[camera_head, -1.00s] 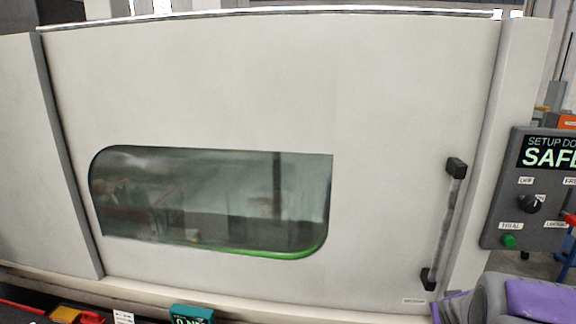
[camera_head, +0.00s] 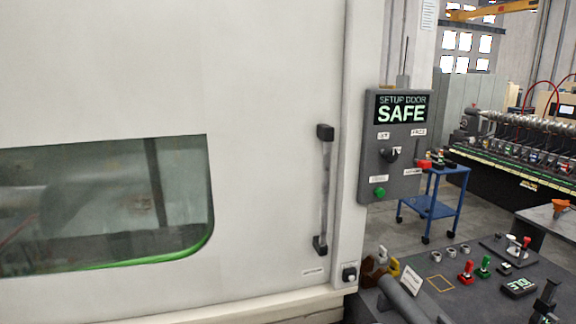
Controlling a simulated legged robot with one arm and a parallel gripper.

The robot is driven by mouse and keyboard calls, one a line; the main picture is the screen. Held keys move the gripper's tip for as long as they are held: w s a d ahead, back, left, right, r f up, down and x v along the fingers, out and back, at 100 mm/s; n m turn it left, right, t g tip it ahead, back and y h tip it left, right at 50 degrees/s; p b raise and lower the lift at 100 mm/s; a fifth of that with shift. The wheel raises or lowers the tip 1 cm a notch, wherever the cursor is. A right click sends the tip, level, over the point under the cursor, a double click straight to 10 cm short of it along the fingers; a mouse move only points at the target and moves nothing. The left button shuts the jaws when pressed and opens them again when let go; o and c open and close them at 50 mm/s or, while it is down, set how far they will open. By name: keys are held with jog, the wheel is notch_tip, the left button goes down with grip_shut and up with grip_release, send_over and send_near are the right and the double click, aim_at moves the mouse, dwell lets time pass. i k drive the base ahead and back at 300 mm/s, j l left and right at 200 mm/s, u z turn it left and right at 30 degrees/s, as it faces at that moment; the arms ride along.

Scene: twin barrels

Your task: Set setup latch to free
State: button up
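A dark grey control panel (camera_head: 368,180) stands at the right edge of the big white machine door. Its screen (camera_head: 402,108) reads "SETUP DOOR SAFE" in pale green letters.
The white door (camera_head: 270,70) has a window (camera_head: 100,200) and a vertical handle (camera_head: 325,190). A dark bench (camera_head: 460,300) with small red and green levers fills the lower right. A blue cart (camera_head: 432,208) stands behind. Floor shows between them.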

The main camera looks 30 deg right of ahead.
aim_at(424, 164)
jog(key=z, duration=1.65)
